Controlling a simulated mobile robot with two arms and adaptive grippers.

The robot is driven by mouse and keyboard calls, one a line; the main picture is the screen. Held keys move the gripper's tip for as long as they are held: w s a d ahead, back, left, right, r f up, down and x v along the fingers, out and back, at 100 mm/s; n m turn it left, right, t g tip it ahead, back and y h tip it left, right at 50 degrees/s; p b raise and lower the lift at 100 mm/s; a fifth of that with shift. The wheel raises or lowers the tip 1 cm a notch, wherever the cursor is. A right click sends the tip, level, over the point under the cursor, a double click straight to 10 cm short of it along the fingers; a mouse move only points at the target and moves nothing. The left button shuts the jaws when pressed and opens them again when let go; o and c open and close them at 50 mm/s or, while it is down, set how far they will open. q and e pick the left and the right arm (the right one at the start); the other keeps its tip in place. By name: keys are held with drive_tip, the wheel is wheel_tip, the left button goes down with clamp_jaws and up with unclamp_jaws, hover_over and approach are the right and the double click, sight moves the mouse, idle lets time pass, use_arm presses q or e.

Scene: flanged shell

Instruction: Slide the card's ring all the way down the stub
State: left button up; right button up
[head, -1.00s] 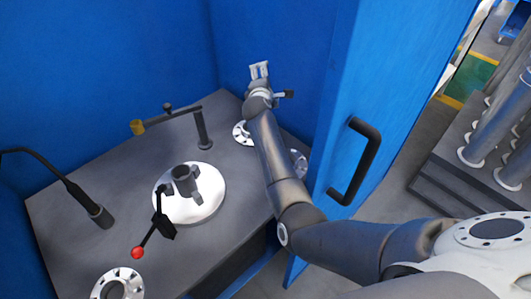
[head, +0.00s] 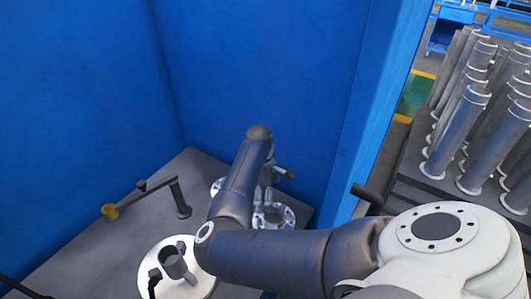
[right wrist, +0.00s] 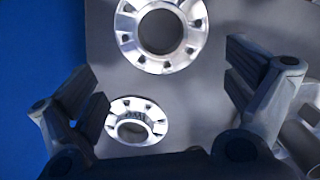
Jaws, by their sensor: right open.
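I cannot make out a card with a ring in either view. A short dark grey upright cylinder (head: 174,265), possibly the stub, stands on a round white plate (head: 150,284) in the head view. My right gripper (head: 264,204) is low over the bench's right part, beside a flanged part (head: 286,216) that it partly hides. In the right wrist view my right gripper (right wrist: 165,85) is open and empty. One flanged ring (right wrist: 189,52) shows at the top and a second one (right wrist: 150,131) lies lower, between the fingers. My left gripper is not in view.
Blue walls (head: 260,70) enclose the back. Several grey flanged tubes (head: 455,130) stand outside, right.

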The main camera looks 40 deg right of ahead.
drive_tip(key=f, duration=0.3)
drive_tip(key=s+f+p, duration=0.1)
drive_tip(key=f, duration=0.1)
drive_tip(key=shift+s+d+f, duration=0.1)
drive_tip(key=shift+d+f, duration=0.25)
drive_tip(key=shift+s+d+f, duration=0.1)
drive_tip(key=shift+f, duration=1.1)
drive_tip(key=shift+s+d+f, duration=0.1)
drive_tip(key=shift+f, duration=1.05)
drive_tip(key=c, duration=2.2)
drive_tip(key=shift+w+r, duration=0.1)
